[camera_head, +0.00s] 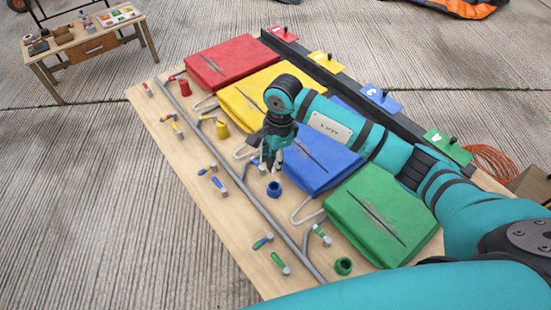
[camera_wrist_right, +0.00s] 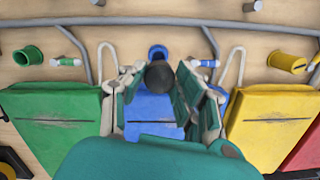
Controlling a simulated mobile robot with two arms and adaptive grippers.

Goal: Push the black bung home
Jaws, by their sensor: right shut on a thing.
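My right gripper (camera_head: 270,162) points down over the board, beside the blue pad (camera_head: 318,158). In the wrist view the right gripper (camera_wrist_right: 155,84) is shut on the black bung (camera_wrist_right: 160,75), whose round dark end shows between the fingers. Beyond it in that view is a blue cup-like fitting (camera_wrist_right: 157,50), which the bung partly overlaps; contact cannot be told. In the head view the blue fitting (camera_head: 273,189) stands on the board just below the gripper. The bung is not clear in the head view. My left gripper is not in view.
The wooden board (camera_head: 205,210) carries red (camera_head: 230,60), yellow (camera_head: 262,98) and green (camera_head: 382,214) pads, a grey pipe (camera_head: 245,190), small coloured valves and a green fitting (camera_head: 343,266). Numbered tags line the back rail. A workbench (camera_head: 88,48) stands far left.

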